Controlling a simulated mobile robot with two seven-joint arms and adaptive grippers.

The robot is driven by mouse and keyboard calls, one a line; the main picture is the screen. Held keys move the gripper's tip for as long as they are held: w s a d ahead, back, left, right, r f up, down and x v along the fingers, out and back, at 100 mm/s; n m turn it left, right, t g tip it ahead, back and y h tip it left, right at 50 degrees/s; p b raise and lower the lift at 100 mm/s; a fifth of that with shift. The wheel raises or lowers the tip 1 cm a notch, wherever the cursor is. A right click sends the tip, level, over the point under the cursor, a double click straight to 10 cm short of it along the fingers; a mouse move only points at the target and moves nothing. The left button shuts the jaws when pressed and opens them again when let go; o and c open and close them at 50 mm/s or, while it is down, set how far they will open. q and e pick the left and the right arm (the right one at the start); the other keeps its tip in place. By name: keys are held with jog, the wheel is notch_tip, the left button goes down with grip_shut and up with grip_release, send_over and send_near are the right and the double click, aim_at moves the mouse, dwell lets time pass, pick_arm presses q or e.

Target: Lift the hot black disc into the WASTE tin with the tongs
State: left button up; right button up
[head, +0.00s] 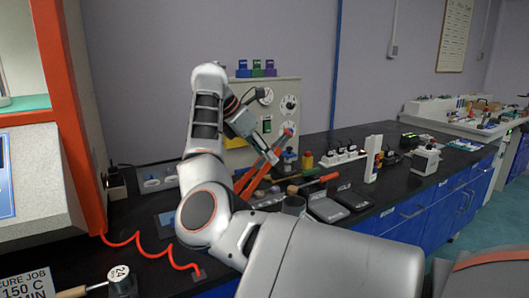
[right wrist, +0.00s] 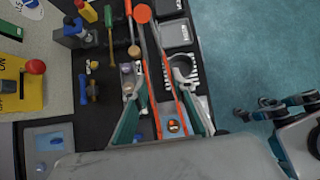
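My right gripper (head: 266,144) is over the bench in the head view. In the right wrist view its teal fingers (right wrist: 161,94) lie on both sides of the orange tongs (right wrist: 166,86) and appear closed on them. The tongs (head: 262,165) slant in the head view, upper end near my gripper and lower end towards the bench. A dark grey open round tin (head: 293,205) stands right of them; it also shows in the right wrist view (right wrist: 185,66). I cannot read a WASTE label on it. I cannot make out the hot black disc.
Long-handled tools (right wrist: 109,35) lie beside the tongs. Two flat dark scales (head: 327,208) lie to the right, and a white post (head: 372,158) stands beyond. A grey machine with an orange frame (head: 70,120) stands at the left. A red coiled cord (head: 150,249) crosses the bench.

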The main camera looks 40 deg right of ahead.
pick_arm(q)
jog(key=shift+w+d+f+b, duration=0.15)
jog(key=shift+d+b, duration=0.25)
jog(key=shift+b, duration=0.85)
pick_arm(e)
notch_tip(320, 180, down, 9)
jog(key=shift+r, duration=0.2)
pick_arm(q)
jog(key=shift+f, duration=0.1)
pick_arm(e)
grip_shut()
